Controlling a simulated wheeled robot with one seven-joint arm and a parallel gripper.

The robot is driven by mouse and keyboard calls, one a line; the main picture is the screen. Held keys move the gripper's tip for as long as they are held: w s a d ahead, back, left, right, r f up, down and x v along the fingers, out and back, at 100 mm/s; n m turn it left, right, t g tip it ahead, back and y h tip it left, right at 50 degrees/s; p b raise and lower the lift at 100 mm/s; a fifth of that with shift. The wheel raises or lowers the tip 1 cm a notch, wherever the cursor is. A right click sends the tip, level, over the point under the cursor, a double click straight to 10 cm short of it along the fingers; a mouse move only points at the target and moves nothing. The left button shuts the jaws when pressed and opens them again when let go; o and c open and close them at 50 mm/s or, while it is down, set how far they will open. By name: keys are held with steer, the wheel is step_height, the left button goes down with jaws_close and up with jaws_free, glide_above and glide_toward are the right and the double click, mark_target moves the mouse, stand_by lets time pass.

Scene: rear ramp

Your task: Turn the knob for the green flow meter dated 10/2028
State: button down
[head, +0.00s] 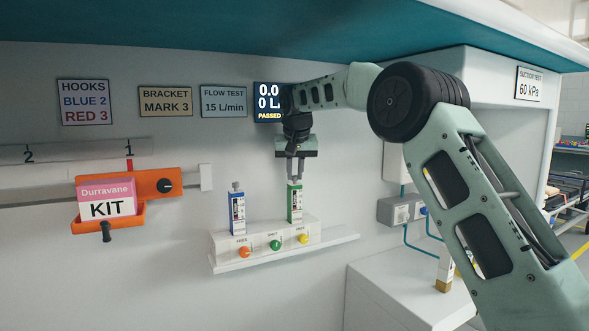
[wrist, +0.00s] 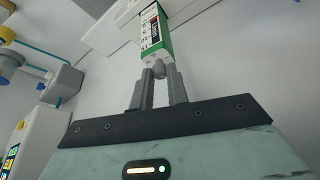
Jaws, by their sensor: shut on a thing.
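The green flow meter (head: 295,204) stands upright in the right part of a white base on the wall shelf. Its date is too small to read. My gripper (head: 295,178) points down from above and is shut on the small grey knob on its top. In the wrist view the green flow meter (wrist: 155,38) lies beyond the fingers, and the knob (wrist: 159,72) shows between the fingertips of my gripper (wrist: 160,74). A blue flow meter (head: 237,212) with its own top knob stands to the left, apart from my gripper.
The white base (head: 228,243) has orange, green and yellow buttons at its front. A display (head: 268,103) reading "PASSED" is partly hidden by my arm. A "FLOW TEST 15 L/min" sign (head: 223,102) hangs left of it. An orange holder (head: 155,184) with a kit is at the left.

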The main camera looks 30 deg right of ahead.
steer(key=n+p, duration=0.1)
steer(key=n+y+p, duration=0.1)
steer(key=n, duration=0.1)
steer(key=n+y+p, duration=0.1)
steer(key=n, duration=0.1)
steer(key=shift+d+r+p, duration=0.2)
steer(key=shift+d+p, duration=0.1)
steer(key=shift+f+n+y+p, duration=0.1)
steer(key=shift+n+y+p, duration=0.4)
steer(key=shift+n+p, duration=0.55)
steer(key=shift+n, duration=0.35)
steer(key=c, duration=1.4)
jaws_free()
steer(key=shift+o, duration=0.2)
steer(key=b+v, duration=0.1)
steer(key=v, duration=0.6)
steer(key=shift+s+d, duration=0.1)
steer(key=shift+s, duration=0.15)
